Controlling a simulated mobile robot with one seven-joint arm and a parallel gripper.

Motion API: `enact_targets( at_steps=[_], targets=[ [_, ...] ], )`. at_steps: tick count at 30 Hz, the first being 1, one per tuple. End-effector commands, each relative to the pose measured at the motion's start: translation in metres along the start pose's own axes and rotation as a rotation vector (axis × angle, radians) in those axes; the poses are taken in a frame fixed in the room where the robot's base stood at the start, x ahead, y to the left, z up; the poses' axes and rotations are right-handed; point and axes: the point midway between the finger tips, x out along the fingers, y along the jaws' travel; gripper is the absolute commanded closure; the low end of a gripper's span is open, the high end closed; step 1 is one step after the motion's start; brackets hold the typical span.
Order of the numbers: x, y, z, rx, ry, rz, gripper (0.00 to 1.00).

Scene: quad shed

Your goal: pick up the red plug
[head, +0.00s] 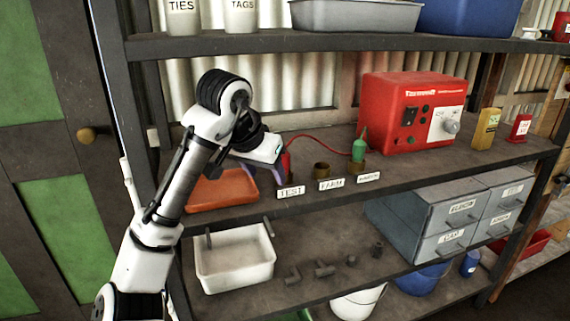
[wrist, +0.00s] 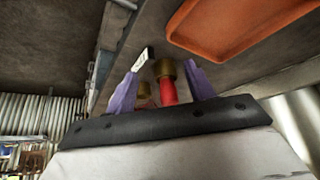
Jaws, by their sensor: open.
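The red plug (head: 286,164) stands in a brass socket behind the TEST label (head: 291,191) on the middle shelf, with a thin red cable arching from it to the right. My gripper (head: 270,171) is at the plug, and its arm partly covers that area in the head view. In the wrist view, the purple fingers of my gripper (wrist: 161,72) are apart, one on each side of the red plug (wrist: 168,91). The brass socket (wrist: 165,69) shows beyond the plug. I cannot tell whether either finger touches the plug.
An orange tray (head: 222,203) lies left of the sockets. The empty FARM socket (head: 322,169) and a green plug (head: 359,151) in its socket stand to the right. A red powered box (head: 385,118) stands behind them. The upper shelf (head: 300,43) overhangs.

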Motion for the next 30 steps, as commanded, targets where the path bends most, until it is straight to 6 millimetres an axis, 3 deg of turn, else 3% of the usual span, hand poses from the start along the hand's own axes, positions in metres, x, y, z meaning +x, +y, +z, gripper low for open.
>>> enact_targets(
  at_steps=[3,11,19,23,30],
  targets=[
    [0.009,0.001,-0.017,0.001,0.001,0.002,0.46],
    [0.019,0.001,-0.035,0.001,0.001,-0.001,0.46],
    [0.04,0.0,-0.072,0.0,0.0,-0.001,0.46],
    [0.051,0.0,-0.07,0.0,0.002,-0.001,0.46],
    [0.052,0.0,-0.07,0.0,0.003,0.0,0.48]
  ],
)
